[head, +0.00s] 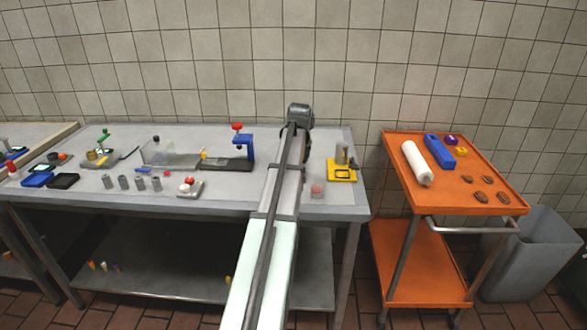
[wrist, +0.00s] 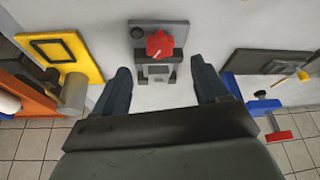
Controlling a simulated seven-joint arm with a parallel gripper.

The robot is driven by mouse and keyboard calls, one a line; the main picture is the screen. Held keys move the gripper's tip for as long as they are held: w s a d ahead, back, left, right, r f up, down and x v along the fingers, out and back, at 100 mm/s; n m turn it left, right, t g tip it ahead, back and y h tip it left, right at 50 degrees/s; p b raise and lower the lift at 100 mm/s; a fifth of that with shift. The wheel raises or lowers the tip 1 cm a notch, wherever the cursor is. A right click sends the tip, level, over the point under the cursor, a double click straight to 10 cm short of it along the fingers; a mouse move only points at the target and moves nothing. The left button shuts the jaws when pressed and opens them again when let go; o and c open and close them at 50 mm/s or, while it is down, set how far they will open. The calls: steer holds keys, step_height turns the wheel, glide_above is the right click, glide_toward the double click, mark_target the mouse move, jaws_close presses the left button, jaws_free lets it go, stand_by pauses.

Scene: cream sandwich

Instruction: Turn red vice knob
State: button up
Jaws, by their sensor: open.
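The red knob (wrist: 160,43) shows in the upper middle of the wrist view, a lobed piece on a small grey vice (wrist: 156,70) with a dark grey plate at its far end in the picture. My gripper (wrist: 160,76) is open and empty. Its two dark fingers point toward the vice, one to the left and one to the right, with gaps on both sides and no contact visible. In the head view my arm covers much of this spot. A small pinkish-red round thing (head: 317,189) shows just right of my arm there; I cannot tell if it is the knob.
A yellow fixture with a grey cylinder (head: 341,172) stands right of my arm. A blue clamp with a red top (head: 243,148) stands left. Several grey cylinders (head: 140,183) line the front of the grey table (head: 230,203). An orange cart (head: 400,195) is at the right.

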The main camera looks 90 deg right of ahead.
steer(key=shift+x, duration=3.55)
steer(key=shift+d, duration=0.1)
steer(key=shift+r, duration=0.1)
steer(key=c, duration=1.1)
